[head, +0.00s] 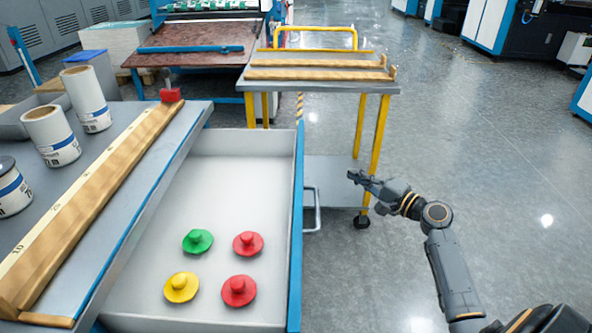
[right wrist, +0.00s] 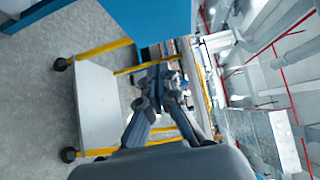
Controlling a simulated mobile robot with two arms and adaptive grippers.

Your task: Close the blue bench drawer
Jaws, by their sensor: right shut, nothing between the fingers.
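The blue bench drawer (head: 296,215) stands pulled out from the bench in the head view, with its pale inside open to view. Its blue front faces right and carries a grey bar handle (head: 312,212). My right gripper (head: 352,176) is shut and empty, to the right of the handle and apart from it. In the right wrist view my gripper (right wrist: 168,76) shows in the middle, with a blue panel at the top. My left gripper is not in view.
Green (head: 198,241), yellow (head: 181,287) and red knobbed discs lie in the drawer. White rolls (head: 87,97) and a wooden ruler strip (head: 95,195) are on the bench. A yellow-legged cart (head: 320,86) stands behind the drawer. Floor at right is clear.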

